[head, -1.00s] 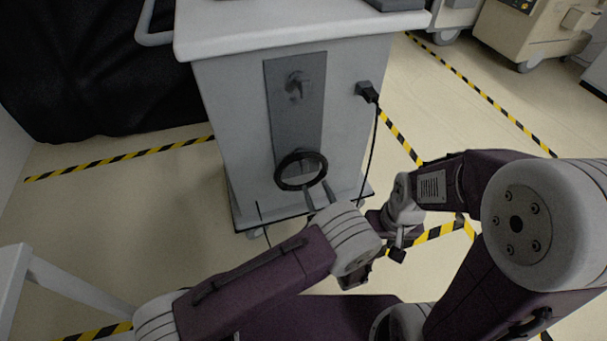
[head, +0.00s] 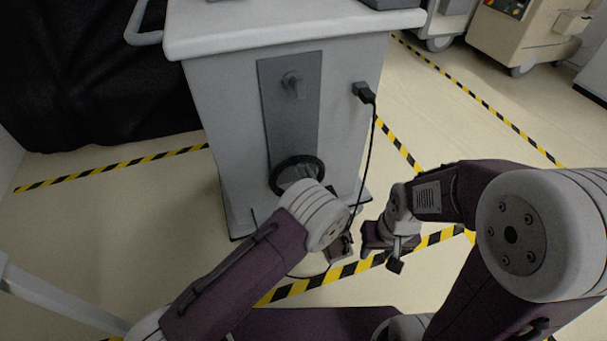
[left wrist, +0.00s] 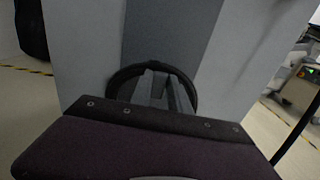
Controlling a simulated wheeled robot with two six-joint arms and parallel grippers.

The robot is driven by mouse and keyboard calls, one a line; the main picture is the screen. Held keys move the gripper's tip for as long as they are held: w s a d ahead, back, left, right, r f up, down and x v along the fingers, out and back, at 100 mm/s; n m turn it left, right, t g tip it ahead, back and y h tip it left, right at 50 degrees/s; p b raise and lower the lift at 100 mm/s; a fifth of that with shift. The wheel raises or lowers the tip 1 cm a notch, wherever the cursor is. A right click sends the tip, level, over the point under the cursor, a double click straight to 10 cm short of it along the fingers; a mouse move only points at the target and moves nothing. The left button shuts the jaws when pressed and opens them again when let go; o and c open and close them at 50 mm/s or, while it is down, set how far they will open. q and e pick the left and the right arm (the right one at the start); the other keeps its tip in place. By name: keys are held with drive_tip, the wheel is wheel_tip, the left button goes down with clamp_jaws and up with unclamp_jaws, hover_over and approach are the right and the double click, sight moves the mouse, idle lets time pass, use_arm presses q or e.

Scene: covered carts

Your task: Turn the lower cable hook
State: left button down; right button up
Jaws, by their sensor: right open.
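The grey plate (head: 291,125) on the cart's end panel carries an upper hook (head: 294,84), bare in the head view. A black ring of coiled cable (head: 296,161) hangs at the plate's lower end, where the lower hook is not clearly visible. In the left wrist view the coil (left wrist: 116,78) surrounds the fingers of my left gripper (left wrist: 163,86). A narrow dark gap shows between these fingers; I cannot tell whether they hold the hook. My left wrist hides them in the head view. My right gripper (head: 395,258) is open, low to the right, apart from the cart.
The pale cart (head: 340,125) has a black plug (head: 363,92) on its right, with a cord hanging to the floor. A black cover (head: 80,90) stands behind at left. Other carts (head: 530,35) stand at back right. Floor at left is clear.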

use_arm(q)
drive_tip(key=shift+f+m+b, duration=0.8)
drive_tip(key=shift+m+b, duration=2.95)
drive_tip(key=shift+m, duration=2.25)
drive_tip(key=shift+f+m+b, duration=0.75)
drive_tip(key=shift+m+b, duration=2.95)
drive_tip(key=shift+m, duration=2.3)
drive_tip(key=shift+f+m+b, duration=0.8)
drive_tip(key=shift+m+b, duration=2.95)
drive_tip(key=shift+m, duration=2.25)
